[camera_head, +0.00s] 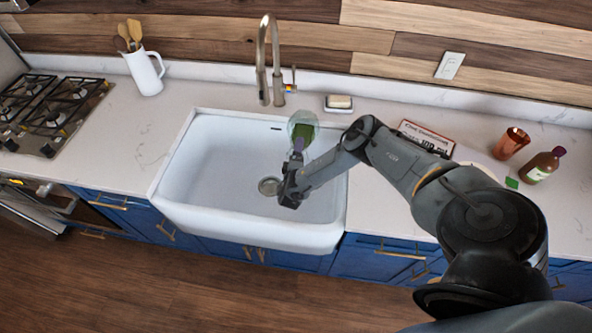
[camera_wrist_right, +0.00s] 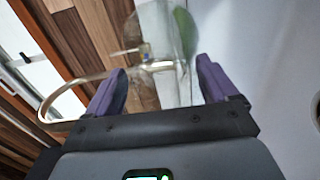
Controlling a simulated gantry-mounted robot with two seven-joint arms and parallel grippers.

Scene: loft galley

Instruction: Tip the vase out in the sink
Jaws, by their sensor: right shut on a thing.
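The clear glass vase (camera_head: 303,124), with something green in or on it, is held over the back right part of the white sink (camera_head: 215,160). My right gripper (camera_head: 298,150) is shut on it, with its purple fingers on either side of the glass. In the right wrist view the see-through vase (camera_wrist_right: 160,45) is between the fingers of the gripper (camera_wrist_right: 160,85), and the tap shows through it. I cannot tell its exact tilt or whether anything is pouring out. The basin around the drain (camera_head: 268,186) looks empty. My left gripper is out of view.
The tall tap (camera_head: 264,60) stands behind the sink, close to the vase. A soap dish (camera_head: 339,104) sits to its right. A sign (camera_head: 426,137), a copper cup (camera_head: 511,143) and a brown bottle (camera_head: 542,166) stand on the right counter. A utensil jug (camera_head: 146,72) and hob (camera_head: 50,110) are left.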

